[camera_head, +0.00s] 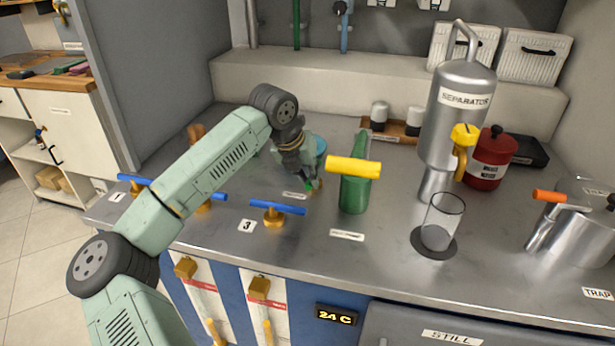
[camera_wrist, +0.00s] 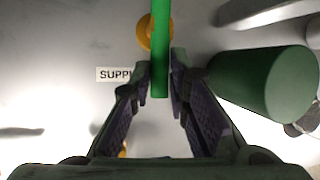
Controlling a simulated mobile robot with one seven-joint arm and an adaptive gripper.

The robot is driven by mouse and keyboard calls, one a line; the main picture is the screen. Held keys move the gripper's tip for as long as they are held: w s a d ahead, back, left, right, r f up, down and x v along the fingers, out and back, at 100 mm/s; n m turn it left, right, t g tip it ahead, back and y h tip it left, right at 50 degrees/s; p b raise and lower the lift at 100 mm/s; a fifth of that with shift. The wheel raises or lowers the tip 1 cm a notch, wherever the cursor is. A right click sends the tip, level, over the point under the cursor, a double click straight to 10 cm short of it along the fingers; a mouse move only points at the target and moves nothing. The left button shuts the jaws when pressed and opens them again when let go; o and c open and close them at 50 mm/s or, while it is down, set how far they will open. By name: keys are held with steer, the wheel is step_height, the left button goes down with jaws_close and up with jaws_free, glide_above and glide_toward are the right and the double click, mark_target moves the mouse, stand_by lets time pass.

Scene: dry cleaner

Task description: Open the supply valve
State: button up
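The supply valve has a green bar handle (camera_wrist: 161,45) on a round brass base (camera_wrist: 145,33). In the wrist view, the handle runs down between the tips of my gripper (camera_wrist: 161,62). A label (camera_wrist: 114,74) starting "SUPP" lies left of the handle. In the head view, my gripper (camera_head: 314,184) points down at the counter behind a small label (camera_head: 294,196). Only a bit of green shows at its fingertips; most of the valve is hidden there.
A green cylinder (camera_head: 355,196) with a yellow handle (camera_head: 353,167) stands close right of my gripper. Blue-handled valves, one (camera_head: 277,207) by label 3, sit to the left. A glass beaker (camera_head: 441,225) and the separator (camera_head: 459,110) stand further right.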

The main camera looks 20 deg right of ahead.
steer(key=o, duration=0.4)
steer(key=shift+r, duration=0.1)
steer(key=v, duration=1.2)
